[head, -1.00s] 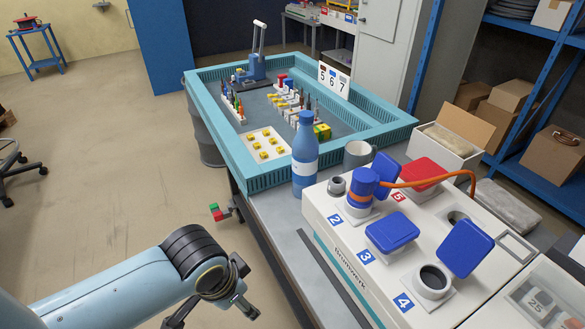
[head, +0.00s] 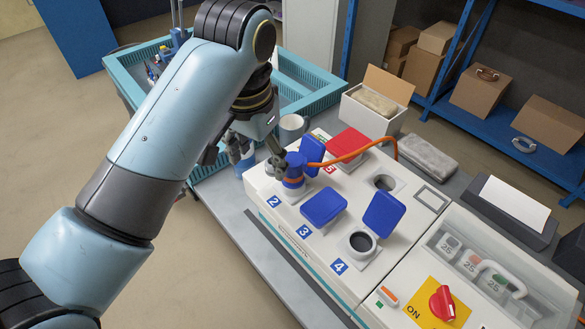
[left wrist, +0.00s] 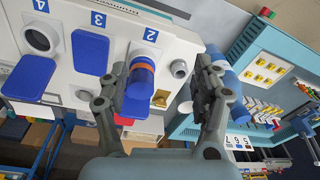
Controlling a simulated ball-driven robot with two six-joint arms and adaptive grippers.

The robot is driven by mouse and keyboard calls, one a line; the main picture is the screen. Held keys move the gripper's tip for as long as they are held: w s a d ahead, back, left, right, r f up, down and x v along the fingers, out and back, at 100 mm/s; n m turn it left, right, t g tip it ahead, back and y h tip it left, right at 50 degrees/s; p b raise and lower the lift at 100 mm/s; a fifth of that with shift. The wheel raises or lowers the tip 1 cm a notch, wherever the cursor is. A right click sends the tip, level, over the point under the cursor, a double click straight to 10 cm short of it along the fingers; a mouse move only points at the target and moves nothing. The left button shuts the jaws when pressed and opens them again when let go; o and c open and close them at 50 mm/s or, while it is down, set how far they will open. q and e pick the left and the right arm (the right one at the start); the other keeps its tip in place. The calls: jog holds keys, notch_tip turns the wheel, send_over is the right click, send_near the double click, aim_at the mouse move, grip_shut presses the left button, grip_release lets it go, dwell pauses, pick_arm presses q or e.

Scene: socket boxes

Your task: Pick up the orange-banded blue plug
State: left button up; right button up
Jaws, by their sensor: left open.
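The orange-banded blue plug (head: 293,170) sits upright in the socket numbered 2 on the white socket box (head: 262,184). An orange cable (head: 350,155) runs from it to the right across the box. My left gripper (head: 256,155) is beside the plug on its left, with one finger close to it. In the left wrist view the plug (left wrist: 141,76) shows between the fingers of my open left gripper (left wrist: 160,88), nearer the left finger. I cannot tell whether that finger touches it. My right gripper is not in view.
A blue bottle (left wrist: 222,68) is close to the right finger in the wrist view. A teal-rimmed tray (head: 310,75) lies beyond.

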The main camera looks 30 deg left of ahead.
aim_at(293, 158)
pick_arm(q)
jog(key=shift+g, duration=0.5)
jog(key=w+d+r, duration=0.1)
jog(key=w, duration=0.1)
jog(key=w+d+r, duration=0.1)
jog(key=w, duration=0.1)
jog(key=w+d, duration=0.1)
jog(key=w, duration=0.1)
jog(key=shift+w+d+r, duration=0.15)
jog(key=shift+w+r, duration=0.05)
jog(key=shift+r, duration=0.2)
jog(key=shift+w+d+f, duration=0.15)
jog(key=shift+w, duration=0.1)
notch_tip(293, 158, down, 4)
jog(key=shift+s+f, duration=0.1)
jog(key=shift+f, duration=0.1)
jog(key=f, duration=0.3)
jog(key=a+f+p, duration=0.1)
jog(key=f, duration=0.1)
jog(key=shift+f, duration=0.35)
jog(key=c, duration=1.3)
jog(key=shift+r, duration=0.1)
jog(key=shift+c, duration=0.2)
